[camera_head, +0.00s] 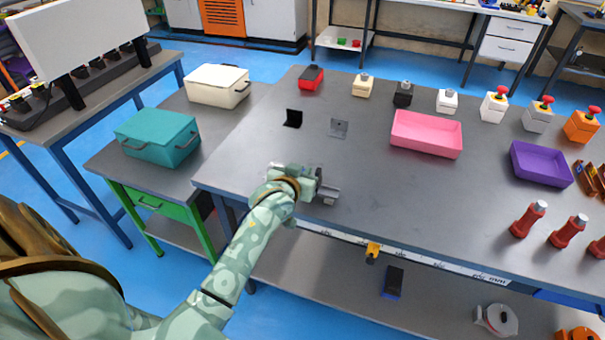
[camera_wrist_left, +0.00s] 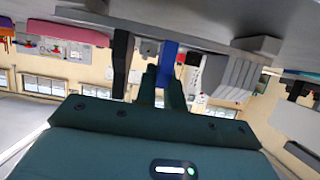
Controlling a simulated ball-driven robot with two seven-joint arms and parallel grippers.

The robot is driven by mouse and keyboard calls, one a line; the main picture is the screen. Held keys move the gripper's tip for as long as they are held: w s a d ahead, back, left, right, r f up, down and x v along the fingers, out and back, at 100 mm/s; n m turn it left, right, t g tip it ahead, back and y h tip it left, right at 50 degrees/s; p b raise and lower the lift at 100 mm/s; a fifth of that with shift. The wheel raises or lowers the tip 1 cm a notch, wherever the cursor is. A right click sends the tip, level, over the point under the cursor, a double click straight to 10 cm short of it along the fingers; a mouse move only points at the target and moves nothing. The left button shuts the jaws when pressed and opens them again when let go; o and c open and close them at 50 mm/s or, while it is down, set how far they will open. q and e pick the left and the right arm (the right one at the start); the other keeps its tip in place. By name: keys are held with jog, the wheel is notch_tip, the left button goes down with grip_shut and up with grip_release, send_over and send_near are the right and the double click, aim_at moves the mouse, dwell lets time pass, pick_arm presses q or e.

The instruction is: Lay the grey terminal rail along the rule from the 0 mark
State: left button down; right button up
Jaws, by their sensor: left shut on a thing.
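My left gripper (camera_head: 318,184) is low over the front left part of the grey bench (camera_head: 400,205), close to its front edge. It is shut on a small grey piece (camera_head: 329,194) that looks like the grey terminal rail, partly hidden by the gripper. In the left wrist view the left fingers (camera_wrist_left: 163,88) are close together; the rail's outline is not clear there. The white rule (camera_head: 425,259) with dark marks runs along the bench's front edge, in front and right of the gripper. The gripper and forearm are near its left end; I cannot read the 0 mark. My right gripper is not in view.
A black bracket (camera_head: 293,118), a grey bracket (camera_head: 339,128), a pink tray (camera_head: 426,134) and a purple tray (camera_head: 541,164) stand farther back. The bench middle is clear.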

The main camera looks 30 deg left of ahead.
pick_arm(q)
jog(key=c, duration=1.7)
grip_release()
jog(key=shift+o, duration=1)
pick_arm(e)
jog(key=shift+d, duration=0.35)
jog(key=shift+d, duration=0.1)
